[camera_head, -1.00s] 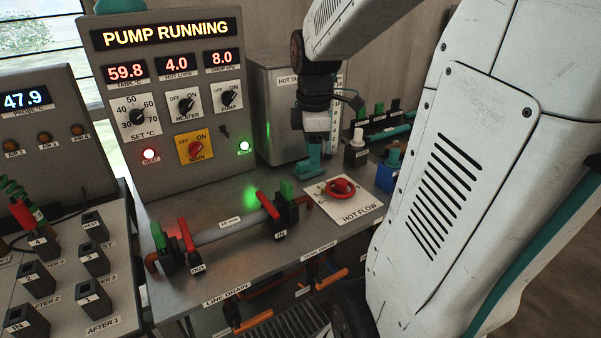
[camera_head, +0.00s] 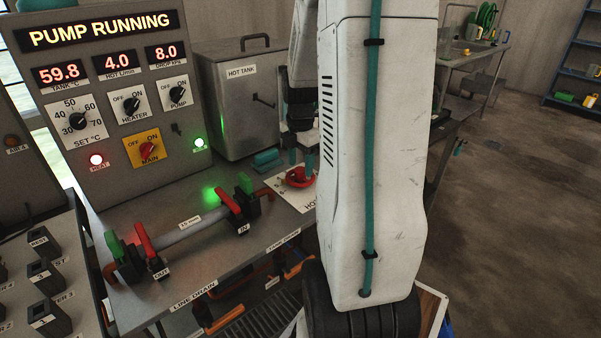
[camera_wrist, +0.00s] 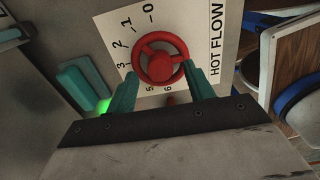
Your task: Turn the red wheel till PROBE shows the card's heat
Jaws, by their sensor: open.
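The red wheel (camera_head: 298,177) sits on a white HOT FLOW plate (camera_head: 284,196) on the bench, partly behind my arm. The wrist view shows the wheel (camera_wrist: 160,57) close up, with the plate's numbers around it. My gripper (camera_wrist: 161,71) is open, its two teal fingers at the left and right edges of the wheel's rim; I cannot tell whether they touch it. In the head view my gripper (camera_head: 300,158) is just behind the wheel, largely hidden. The PROBE display and the card are not in view now.
The panel (camera_head: 110,95) reads PUMP RUNNING, 59.8 tank, 4.0 hot flow and 8.0 drop. The hot tank (camera_head: 235,110) stands behind the wheel. A teal block (camera_head: 266,160) lies left of it. A pipe (camera_head: 190,230) with red and green levers runs along the bench front.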

